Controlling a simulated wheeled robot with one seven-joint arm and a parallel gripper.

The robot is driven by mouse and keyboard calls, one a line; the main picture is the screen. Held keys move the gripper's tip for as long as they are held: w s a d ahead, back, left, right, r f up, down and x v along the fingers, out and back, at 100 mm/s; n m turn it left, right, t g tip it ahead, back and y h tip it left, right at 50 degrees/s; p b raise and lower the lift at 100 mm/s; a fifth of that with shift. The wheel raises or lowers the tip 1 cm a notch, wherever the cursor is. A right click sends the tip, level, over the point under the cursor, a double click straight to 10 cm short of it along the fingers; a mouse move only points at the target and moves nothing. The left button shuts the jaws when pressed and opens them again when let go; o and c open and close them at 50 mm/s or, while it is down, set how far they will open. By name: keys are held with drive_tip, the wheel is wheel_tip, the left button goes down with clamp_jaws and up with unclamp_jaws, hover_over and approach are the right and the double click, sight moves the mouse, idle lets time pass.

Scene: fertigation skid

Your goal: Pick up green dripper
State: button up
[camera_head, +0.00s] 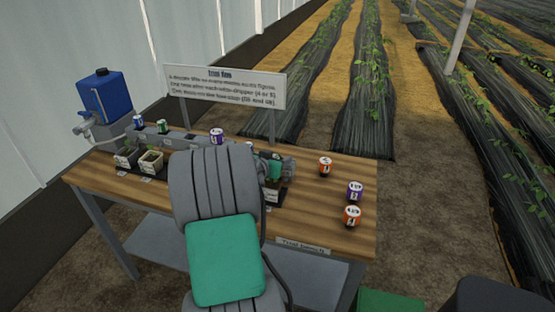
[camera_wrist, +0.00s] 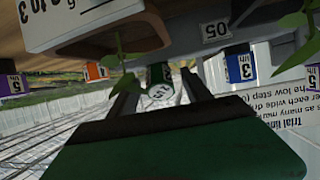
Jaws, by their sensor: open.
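The green dripper (camera_head: 163,126) is a small can with a white top, standing at the back of the bench in the head view. In the wrist view the green dripper (camera_wrist: 158,74) shows upside down, its white label facing me. My gripper (camera_wrist: 159,79) is open, one dark finger on each side of the dripper in the picture. I cannot tell whether either finger touches it.
A blue dripper (camera_head: 138,121) stands left of the green one, a purple dripper (camera_head: 217,137) right. Potted seedlings (camera_head: 150,160) stand in front. A sign (camera_head: 225,87) rises behind. Orange (camera_head: 325,167) and purple (camera_head: 355,191) drippers stand on the bench's right, with bare wood around them.

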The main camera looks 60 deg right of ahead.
drive_tip(key=shift+d+f, duration=0.1)
drive_tip(key=shift+d, duration=0.15)
clamp_jaws()
idle(0.4)
